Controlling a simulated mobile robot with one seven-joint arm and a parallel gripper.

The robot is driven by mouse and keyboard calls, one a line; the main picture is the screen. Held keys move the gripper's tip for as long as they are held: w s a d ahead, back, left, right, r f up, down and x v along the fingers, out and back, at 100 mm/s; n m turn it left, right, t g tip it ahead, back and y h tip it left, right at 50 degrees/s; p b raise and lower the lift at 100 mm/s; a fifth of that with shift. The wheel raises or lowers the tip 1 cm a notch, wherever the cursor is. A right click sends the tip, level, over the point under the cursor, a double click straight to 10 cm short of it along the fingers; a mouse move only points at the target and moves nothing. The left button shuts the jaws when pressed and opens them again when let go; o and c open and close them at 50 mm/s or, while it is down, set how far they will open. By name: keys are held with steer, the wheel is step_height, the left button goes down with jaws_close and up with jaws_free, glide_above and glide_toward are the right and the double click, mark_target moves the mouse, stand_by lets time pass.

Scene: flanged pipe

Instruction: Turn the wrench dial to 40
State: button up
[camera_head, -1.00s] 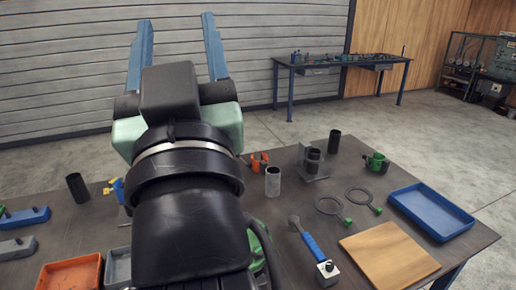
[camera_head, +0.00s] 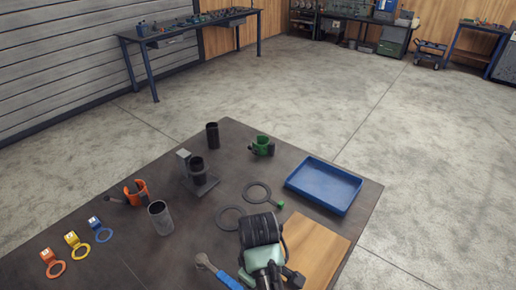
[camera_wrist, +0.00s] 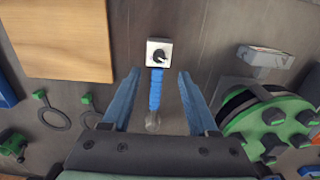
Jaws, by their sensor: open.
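The wrench (camera_head: 226,280) lies on the dark table at the bottom of the head view, partly cut off by the frame. In the wrist view its blue handle (camera_wrist: 155,90) runs between my fingers. A white square block with a black dial knob (camera_wrist: 160,54) sits at the handle's end, just beyond the fingertips. I cannot read its setting. My gripper (camera_wrist: 160,74) is open, pointing down over the wrench with one blue finger on each side of the handle and nothing held. Its fingertips are not clear in the head view.
A wooden board (camera_head: 313,248) lies close beside the wrench. Beyond are a blue tray (camera_head: 323,186), two dark rings, a dark holder with a pipe (camera_head: 198,172), a grey cylinder (camera_head: 160,217), and orange and green clamps.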

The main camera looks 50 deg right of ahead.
step_height(320, 180, down, 9)
steer(key=shift+w+f+p, duration=0.1)
steer(key=shift+p, duration=0.2)
jaws_close()
stand_by(0.3)
